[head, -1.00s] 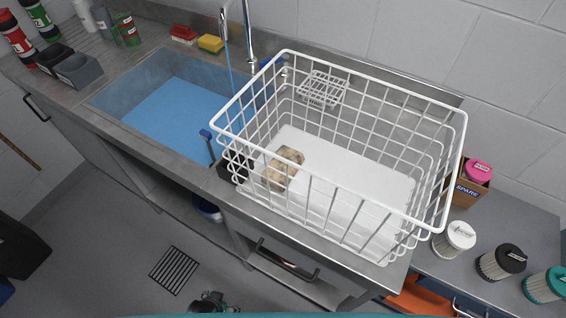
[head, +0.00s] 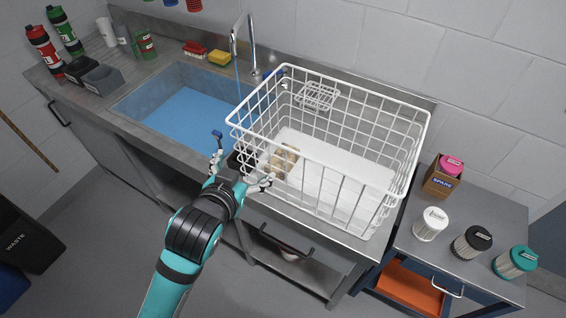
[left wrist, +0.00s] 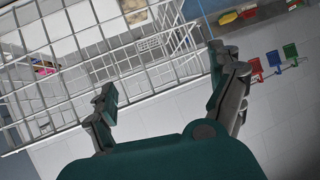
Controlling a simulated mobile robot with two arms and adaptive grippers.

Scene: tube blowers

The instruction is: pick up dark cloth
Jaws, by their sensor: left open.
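A dark patch that looks like the dark cloth (head: 233,160) lies on the counter edge between the sink and the white wire basket (head: 332,152). It is mostly hidden behind my left gripper (head: 240,171) in the head view, so its shape is unclear. My left gripper is open and empty, in front of the counter edge at the basket's near left corner. In the left wrist view its two fingers (left wrist: 162,80) stand apart with basket wires beyond them. I cannot make out the dark cloth there. My right gripper is not in view.
A crumpled tan cloth (head: 284,160) lies inside the basket on a white board. Filter cartridges (head: 431,224) stand on the cart at right.

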